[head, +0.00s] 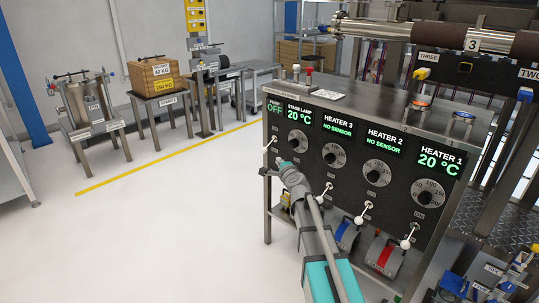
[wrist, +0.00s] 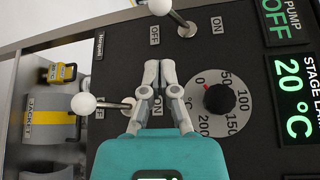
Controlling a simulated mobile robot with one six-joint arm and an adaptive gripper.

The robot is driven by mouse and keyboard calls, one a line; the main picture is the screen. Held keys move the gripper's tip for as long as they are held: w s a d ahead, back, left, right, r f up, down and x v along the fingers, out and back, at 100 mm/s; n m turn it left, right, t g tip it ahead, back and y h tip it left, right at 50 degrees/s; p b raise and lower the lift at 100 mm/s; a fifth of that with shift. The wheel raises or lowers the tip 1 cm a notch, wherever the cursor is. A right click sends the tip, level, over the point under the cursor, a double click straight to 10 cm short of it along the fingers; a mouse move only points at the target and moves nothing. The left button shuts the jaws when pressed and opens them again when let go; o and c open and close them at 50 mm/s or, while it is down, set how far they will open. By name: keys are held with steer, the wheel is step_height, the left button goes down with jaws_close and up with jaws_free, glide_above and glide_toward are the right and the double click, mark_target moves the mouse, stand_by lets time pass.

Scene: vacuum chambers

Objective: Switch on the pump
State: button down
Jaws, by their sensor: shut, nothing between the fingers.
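The pump display (head: 274,108) reads OFF at the left end of the dark control panel; it also shows in the wrist view (wrist: 283,28). Its lever switch (head: 265,150) has a white ball end pointing down, to the OFF side. In the sideways wrist view this lever (wrist: 175,18) is at the top, with ON and OFF labels beside it. My gripper (head: 281,163) is shut and empty in front of the panel. In the wrist view its fingertips (wrist: 160,70) lie between the pump lever and a second white-ball lever (wrist: 85,103), beside a dial.
The stage lamp display (head: 299,113) reads 20 °C. Its dial (wrist: 218,99) is close to my fingers in the wrist view. Several other levers, including one under heater 3 (head: 327,188), line the panel's lower part. The floor left of the panel is clear.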

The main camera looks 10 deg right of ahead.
mark_target(268, 146)
steer(key=w, duration=0.6)
steer(key=w+a+f+b, duration=0.1)
steer(key=w, duration=0.3)
steer(key=shift+a, duration=0.1)
stand_by(0.4)
steer(key=shift+s+d+r+p, duration=0.1)
steer(key=shift+d+r+p, duration=0.1)
steer(key=shift+p, duration=0.1)
